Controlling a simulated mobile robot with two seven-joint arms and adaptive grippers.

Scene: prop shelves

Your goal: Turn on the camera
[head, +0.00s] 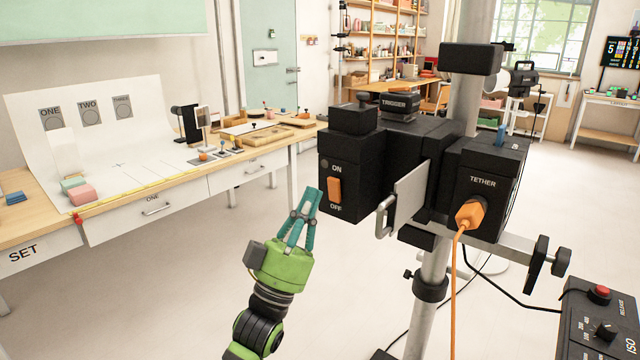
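The black camera (385,150) stands on a grey metal stand right of centre. On its left box is an orange rocker switch (334,190), with ON printed above it and OFF below. I cannot tell which way the rocker is set. My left gripper (311,192), green with teal fingers, points upward just left of the switch. Its fingertips are together with nothing visible between them. My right gripper is not in view.
An orange cable (456,270) hangs from the TETHER socket. A black control box (598,318) with a red button is at the lower right. A wooden workbench (215,170) with small props runs along the left. The floor between the bench and the camera is clear.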

